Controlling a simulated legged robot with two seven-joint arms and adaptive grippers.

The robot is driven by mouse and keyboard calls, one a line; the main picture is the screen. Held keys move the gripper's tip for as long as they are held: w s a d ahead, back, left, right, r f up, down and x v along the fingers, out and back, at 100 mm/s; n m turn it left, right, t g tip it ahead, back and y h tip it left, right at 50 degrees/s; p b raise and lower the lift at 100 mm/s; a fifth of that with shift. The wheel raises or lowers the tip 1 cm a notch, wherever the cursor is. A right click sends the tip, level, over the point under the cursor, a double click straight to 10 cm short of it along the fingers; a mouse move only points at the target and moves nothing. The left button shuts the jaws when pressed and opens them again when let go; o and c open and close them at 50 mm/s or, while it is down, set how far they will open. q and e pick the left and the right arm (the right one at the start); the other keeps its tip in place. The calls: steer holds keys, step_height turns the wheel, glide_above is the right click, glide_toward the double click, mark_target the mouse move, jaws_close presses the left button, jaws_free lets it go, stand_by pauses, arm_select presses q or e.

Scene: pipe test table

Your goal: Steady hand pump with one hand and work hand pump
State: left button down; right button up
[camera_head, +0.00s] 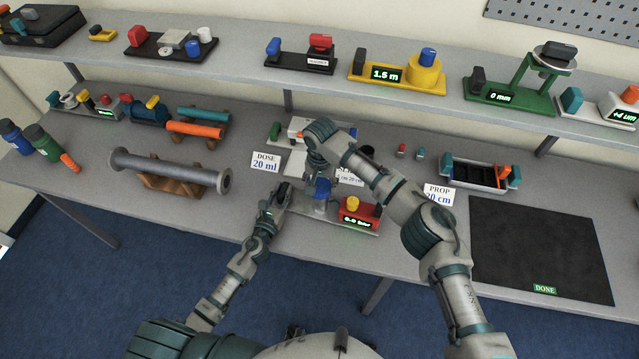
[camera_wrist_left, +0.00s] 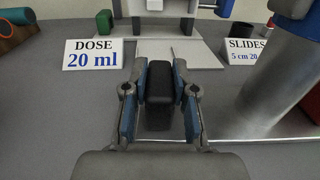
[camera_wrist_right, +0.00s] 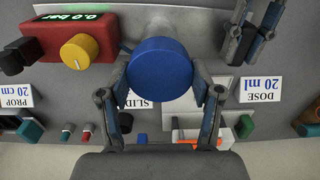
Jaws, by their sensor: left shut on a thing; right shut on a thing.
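The hand pump stands on a grey base plate (camera_head: 310,213), with a blue round knob (camera_wrist_right: 160,72) on top of its grey cylinder. A red gauge box (camera_head: 362,214) reading 0.0 bar, with a yellow knob (camera_wrist_right: 80,51), sits at its right end. My left gripper (camera_wrist_left: 160,100) is shut on the black upright grip (camera_wrist_left: 159,88) at the pump's left end. My right gripper (camera_wrist_right: 163,95) comes from above and is shut on the blue knob, with one finger on each side. The blue knob shows partly in the head view (camera_head: 322,187), below my right wrist.
A DOSE 20 ml card (camera_wrist_left: 93,54) and a SLIDES card stand behind the pump. A pipe on a wooden cradle (camera_head: 170,182) lies to the left. A shelf with devices runs above.

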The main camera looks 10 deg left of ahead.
steer(key=shift+f, duration=1.15)
stand_by(1.8)
steer(key=o, duration=1)
steer(key=shift+c, duration=0.2)
